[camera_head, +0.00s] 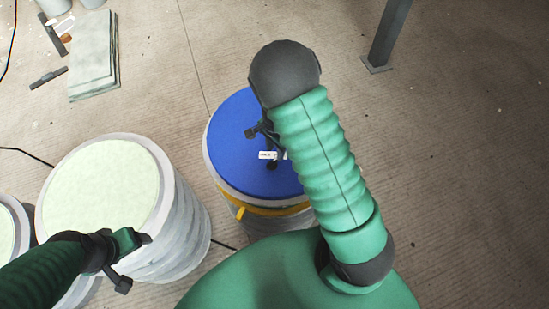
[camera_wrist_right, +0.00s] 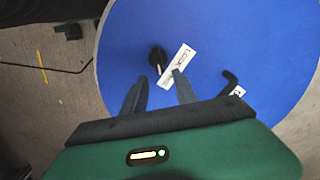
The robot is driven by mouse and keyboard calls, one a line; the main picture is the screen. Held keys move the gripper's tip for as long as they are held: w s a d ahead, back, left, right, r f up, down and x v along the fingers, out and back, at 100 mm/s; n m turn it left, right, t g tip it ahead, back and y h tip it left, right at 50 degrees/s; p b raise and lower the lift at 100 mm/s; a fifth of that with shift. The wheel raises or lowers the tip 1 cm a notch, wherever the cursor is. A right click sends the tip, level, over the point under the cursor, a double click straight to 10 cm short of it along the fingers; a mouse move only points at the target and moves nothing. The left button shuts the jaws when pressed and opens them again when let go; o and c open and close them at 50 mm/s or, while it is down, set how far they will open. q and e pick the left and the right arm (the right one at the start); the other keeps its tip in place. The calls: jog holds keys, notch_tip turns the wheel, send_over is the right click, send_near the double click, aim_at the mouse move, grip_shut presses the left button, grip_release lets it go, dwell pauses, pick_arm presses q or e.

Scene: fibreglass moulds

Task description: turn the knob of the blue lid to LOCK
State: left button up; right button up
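The blue lid (camera_head: 235,135) covers a round container in the middle of the head view. It also fills much of the right wrist view (camera_wrist_right: 240,40). There, a black knob (camera_wrist_right: 156,56) stands beside a white LOCK label (camera_wrist_right: 181,63). A hooked black piece (camera_wrist_right: 229,79) with a small white label is to the right. My right gripper (camera_wrist_right: 160,75) is open over the lid, its fingertips apart just short of the knob. My right arm hides part of the lid in the head view. My left gripper (camera_head: 135,262) is open and empty, in front of the left container.
A pale-topped round container (camera_head: 100,185) stands left of the lid, with another (camera_head: 8,230) at the left edge. A yellow ring (camera_head: 262,210) circles below the lid. Flat sheets (camera_head: 93,60) lie at the upper left. A grey post (camera_head: 388,35) stands behind. The right floor is clear.

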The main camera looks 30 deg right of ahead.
aim_at(273, 160)
jog(key=f, duration=0.2)
jog(key=a+f, duration=0.1)
jog(key=f, duration=0.2)
jog(key=shift+s+a, duration=0.1)
jog(key=shift+a, duration=0.05)
jog(key=shift+a+f, duration=0.1)
jog(key=shift+f, duration=0.25)
jog(key=shift+d, duration=0.25)
jog(key=shift+d+f, duration=0.1)
jog(key=shift+d, duration=0.15)
jog(key=c, duration=0.4)
jog(key=shift+a, duration=0.1)
grip_shut()
pick_arm(q)
jog(key=shift+a+f, duration=0.2)
jog(key=shift+a, duration=0.45)
pick_arm(e)
jog(key=shift+a, duration=0.2)
